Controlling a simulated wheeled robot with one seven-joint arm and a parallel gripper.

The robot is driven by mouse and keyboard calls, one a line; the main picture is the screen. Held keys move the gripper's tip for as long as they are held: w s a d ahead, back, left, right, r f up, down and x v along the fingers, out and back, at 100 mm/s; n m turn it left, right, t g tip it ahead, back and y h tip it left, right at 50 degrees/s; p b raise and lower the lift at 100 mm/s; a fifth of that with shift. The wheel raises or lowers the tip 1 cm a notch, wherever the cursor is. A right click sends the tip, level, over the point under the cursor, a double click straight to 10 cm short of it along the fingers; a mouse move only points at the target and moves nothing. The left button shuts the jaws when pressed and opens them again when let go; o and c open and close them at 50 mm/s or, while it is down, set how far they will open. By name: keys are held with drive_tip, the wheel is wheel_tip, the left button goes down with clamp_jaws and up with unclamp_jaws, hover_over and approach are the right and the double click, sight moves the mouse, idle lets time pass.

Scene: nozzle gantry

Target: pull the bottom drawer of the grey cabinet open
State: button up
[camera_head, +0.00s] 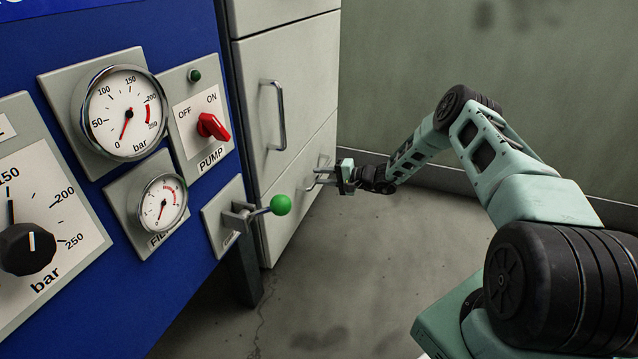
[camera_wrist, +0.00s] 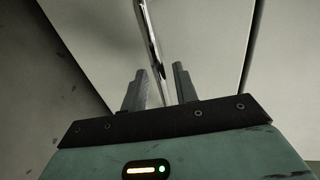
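The grey cabinet (camera_head: 285,37) stands right of the blue panel. Its bottom drawer (camera_head: 293,212) looks shut, its front in line with the drawer above. The bottom drawer's bar handle (camera_head: 321,176) is partly hidden by my gripper (camera_head: 341,177), which is right at it. In the wrist view my gripper (camera_wrist: 160,75) is open, and the metal bar handle (camera_wrist: 148,35) runs between its two fingers. A gap shows between the bar and each finger. I cannot tell how deep the bar sits between them.
A drawer above has its own bar handle (camera_head: 275,115). A green-knobbed lever (camera_head: 280,205) sticks out from the blue panel (camera_head: 180,35) left of the bottom drawer. The floor (camera_head: 345,275) before the drawer is clear, with a wall (camera_head: 480,60) to the right.

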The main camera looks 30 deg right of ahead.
drive_tip(key=shift+x, duration=0.75)
clamp_jaws()
drive_tip(key=shift+s, duration=0.1)
drive_tip(key=f+p+v, duration=0.3)
drive_tip(key=p+v, duration=0.1)
drive_tip(key=v, duration=1.2)
drive_tip(key=s+f+p+v, duration=0.1)
drive_tip(key=f+p+v, duration=0.3)
drive_tip(key=v, duration=1.2)
drive_tip(key=shift+d, duration=0.45)
drive_tip(key=shift+s+r, duration=0.1)
drive_tip(key=shift+s, duration=0.05)
unclamp_jaws()
